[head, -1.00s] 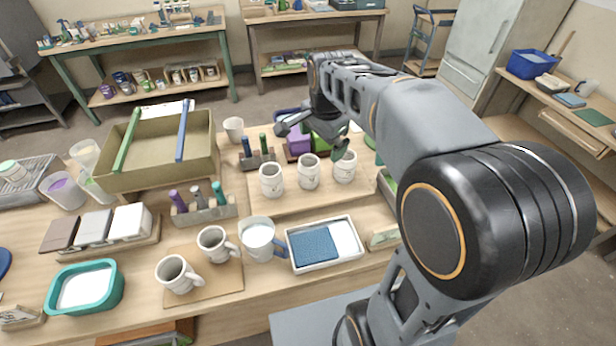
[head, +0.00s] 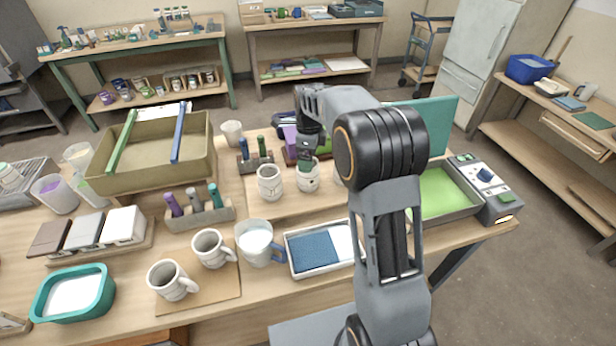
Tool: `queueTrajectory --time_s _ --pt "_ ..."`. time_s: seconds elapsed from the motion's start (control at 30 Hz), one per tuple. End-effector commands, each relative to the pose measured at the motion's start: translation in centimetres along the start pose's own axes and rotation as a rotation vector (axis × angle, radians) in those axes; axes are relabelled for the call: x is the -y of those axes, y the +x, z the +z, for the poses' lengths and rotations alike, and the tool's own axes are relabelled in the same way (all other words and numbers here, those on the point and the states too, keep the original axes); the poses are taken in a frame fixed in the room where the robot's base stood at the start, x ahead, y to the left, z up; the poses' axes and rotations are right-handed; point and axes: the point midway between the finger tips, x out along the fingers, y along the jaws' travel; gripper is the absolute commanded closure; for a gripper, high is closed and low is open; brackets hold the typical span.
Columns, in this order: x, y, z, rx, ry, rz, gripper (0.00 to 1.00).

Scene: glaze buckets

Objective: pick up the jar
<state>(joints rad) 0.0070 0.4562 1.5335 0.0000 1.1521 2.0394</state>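Three small white jars with dark markings stand in a row on a wooden board (head: 290,205). They are the left jar (head: 269,184), the middle jar (head: 308,184) and the right jar (head: 339,176), which is mostly hidden behind my arm. Which one the task means I cannot tell. My gripper (head: 307,170) points down right at the top of the middle jar. Its fingers overlap the jar's rim in the picture. Whether they are open or closed on it is too small to tell. The middle jar appears upright on the board.
A tool holder (head: 256,160) stands behind the left jar. A white tray with a blue cloth (head: 313,252) and a milky-filled mug (head: 255,240) stand in front. A green-floored tray (head: 440,190) and a grey device (head: 484,186) are right of my arm.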

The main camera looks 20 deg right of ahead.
Motion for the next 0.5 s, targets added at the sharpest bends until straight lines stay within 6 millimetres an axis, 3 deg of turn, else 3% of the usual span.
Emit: queueTrajectory --time_s 0.27,0.5 --pt "-0.1 1.7 0.0 -0.002 -0.001 0.003 0.0" --pt "-0.3 4.9 0.2 -0.001 -0.001 0.002 0.0"
